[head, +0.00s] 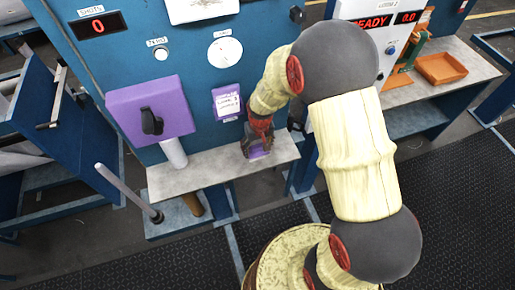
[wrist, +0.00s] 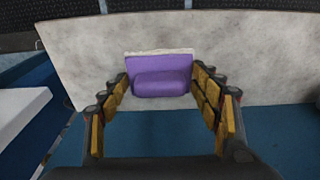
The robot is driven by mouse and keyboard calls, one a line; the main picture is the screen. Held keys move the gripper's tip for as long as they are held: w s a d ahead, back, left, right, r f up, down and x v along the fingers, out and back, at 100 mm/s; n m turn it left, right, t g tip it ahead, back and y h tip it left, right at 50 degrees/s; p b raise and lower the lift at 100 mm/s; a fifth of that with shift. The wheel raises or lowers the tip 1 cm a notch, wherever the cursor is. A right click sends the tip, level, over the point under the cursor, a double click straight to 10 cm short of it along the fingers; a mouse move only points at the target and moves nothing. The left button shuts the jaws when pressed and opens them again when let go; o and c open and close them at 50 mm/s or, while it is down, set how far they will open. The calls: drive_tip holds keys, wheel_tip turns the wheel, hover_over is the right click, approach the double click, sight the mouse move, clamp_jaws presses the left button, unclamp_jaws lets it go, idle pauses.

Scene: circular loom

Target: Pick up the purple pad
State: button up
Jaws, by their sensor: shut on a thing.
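The purple pad (wrist: 161,82) lies between the fingers of my gripper (wrist: 161,92) in the wrist view, over the grey shelf. It has a raised purple front part and a thin pale edge at its far side. The yellow-padded fingers close on its left and right sides. In the head view my gripper (head: 258,146) is low at the right part of the shelf. A bit of the purple pad (head: 257,154) shows there, mostly hidden by the fingers. Whether the pad touches the shelf or is just above it, I cannot tell.
The grey shelf (head: 195,178) is clear to the left of my gripper. A purple box (head: 165,103) with a black knob is on the blue panel above it, over a white cylinder (head: 173,152). An orange tray (head: 441,68) stands on another bench at the right.

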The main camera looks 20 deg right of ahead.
wheel_tip(320, 180, up, 2)
drive_tip(key=shift+w+r, duration=0.1)
drive_tip(key=shift+r, duration=0.05)
drive_tip(key=shift+c, duration=0.2)
drive_tip(key=s+a+r, duration=0.4)
drive_tip(key=s+r, duration=0.6)
drive_tip(key=s, duration=0.3)
drive_tip(key=shift+s+b, duration=0.3)
drive_tip(key=shift+b, duration=0.1)
drive_tip(key=o, duration=0.7)
drive_tip(key=c, duration=0.4)
